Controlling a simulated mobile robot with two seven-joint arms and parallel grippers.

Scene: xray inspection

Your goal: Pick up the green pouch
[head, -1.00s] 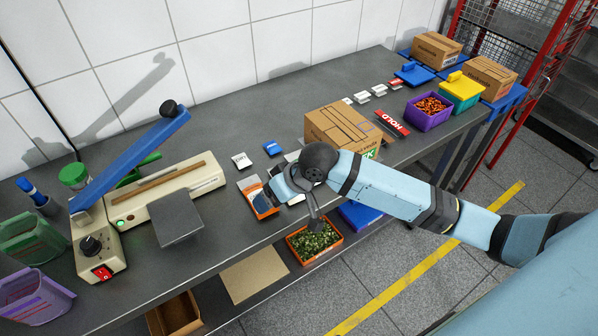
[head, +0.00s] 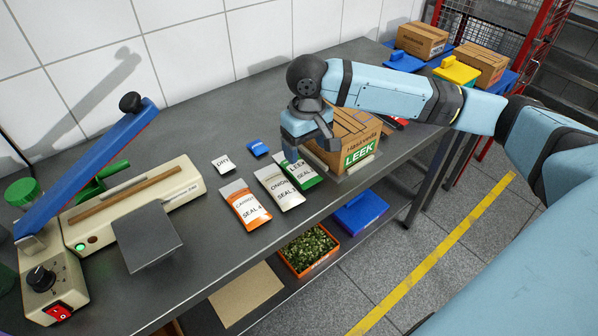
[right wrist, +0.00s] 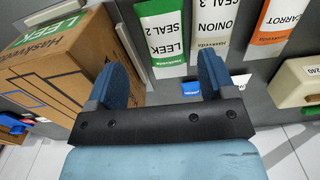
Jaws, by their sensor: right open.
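The green pouch (head: 301,172) is white with a green band and reads "LEEK SEAL 2". It lies flat on the table, partly hidden by my right gripper (head: 306,152) in the head view. In the right wrist view the pouch (right wrist: 163,40) shows between and beyond the two blue fingers of the right gripper (right wrist: 166,68). The right gripper is open and empty, above the table close to the pouch. I cannot tell the exact height. My left gripper is not in view.
An onion pouch (head: 279,187) and an orange carrot pouch (head: 244,204) lie to the left of the green one. A cardboard LEEK box (head: 350,128) stands close on the right. A sealing machine (head: 135,205) is at the left. A small blue object (head: 258,148) lies behind the pouches.

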